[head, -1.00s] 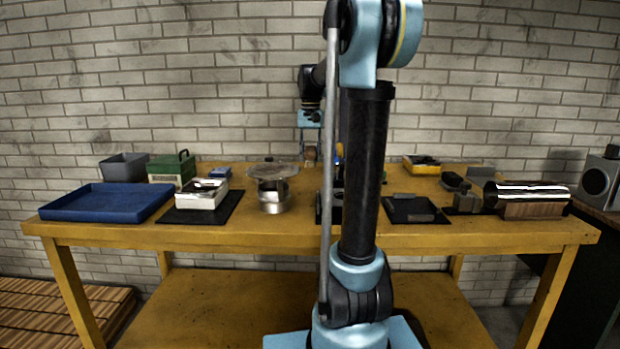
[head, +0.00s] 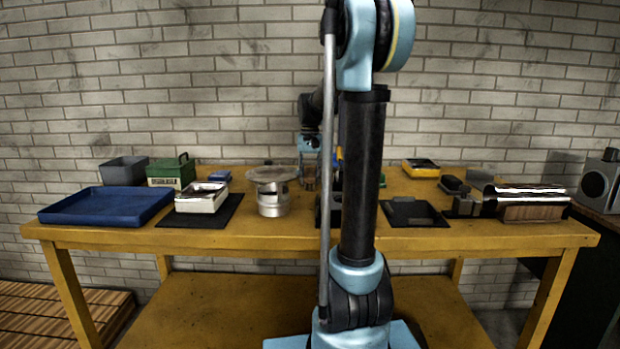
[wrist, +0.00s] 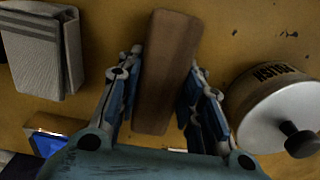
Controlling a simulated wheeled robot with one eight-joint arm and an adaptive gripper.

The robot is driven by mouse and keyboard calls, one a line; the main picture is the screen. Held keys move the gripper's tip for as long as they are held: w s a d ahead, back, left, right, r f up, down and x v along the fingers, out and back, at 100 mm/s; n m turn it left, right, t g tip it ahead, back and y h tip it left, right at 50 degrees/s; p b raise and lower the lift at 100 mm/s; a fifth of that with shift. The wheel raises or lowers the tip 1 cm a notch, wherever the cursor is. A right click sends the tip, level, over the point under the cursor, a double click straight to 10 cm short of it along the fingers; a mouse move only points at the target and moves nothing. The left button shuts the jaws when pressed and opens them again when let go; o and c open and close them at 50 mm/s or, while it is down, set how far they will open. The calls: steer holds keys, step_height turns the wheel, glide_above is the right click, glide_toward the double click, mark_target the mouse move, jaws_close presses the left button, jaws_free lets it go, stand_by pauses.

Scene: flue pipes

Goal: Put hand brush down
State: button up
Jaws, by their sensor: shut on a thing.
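The hand brush (wrist: 165,75) shows in the wrist view as a long brown wooden block between the fingers of my gripper (wrist: 164,88). The gripper is shut on it. The brush's bristles are hidden from this view. The yellow workbench top (wrist: 225,30) lies beneath; I cannot tell whether the brush touches it. In the head view my gripper (head: 309,183) is low over the middle of the bench, partly behind my own arm, and the brush cannot be made out there.
In the wrist view a pale canister with a black knob (wrist: 270,108) is close on the right, and a grey block (wrist: 40,50) is on the left. In the head view a blue tray (head: 105,207) sits at left, a metal stand (head: 273,200) left of centre, and a shiny pipe (head: 525,192) at right.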

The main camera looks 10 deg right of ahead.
mark_target(310, 172)
steer(key=o, duration=1.1)
steer(key=shift+r, duration=0.1)
step_height(310, 172, up, 12)
